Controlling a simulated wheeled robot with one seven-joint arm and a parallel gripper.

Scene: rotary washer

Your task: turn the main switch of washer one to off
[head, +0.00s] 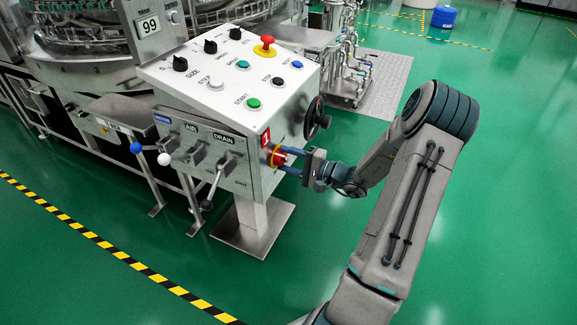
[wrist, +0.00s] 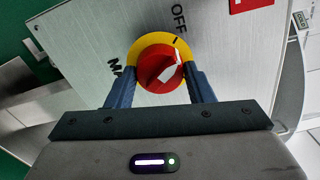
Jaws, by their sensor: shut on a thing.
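The main switch is a red rotary knob (wrist: 158,66) on a yellow ring (wrist: 146,42), on the side of the grey control box. In the head view the knob (head: 277,158) is partly covered by my fingers. My gripper (head: 283,161) is shut on the knob, with one blue finger on each side of it, as the wrist view (wrist: 162,80) also shows. Another label at the left is partly hidden by a finger.
The box's sloped top panel (head: 225,75) carries knobs, buttons and a red emergency stop (head: 265,45). A black handwheel (head: 316,118) is close above my gripper. Levers (head: 215,182) stick out on the front face. Green floor (head: 510,220) is open at the right.

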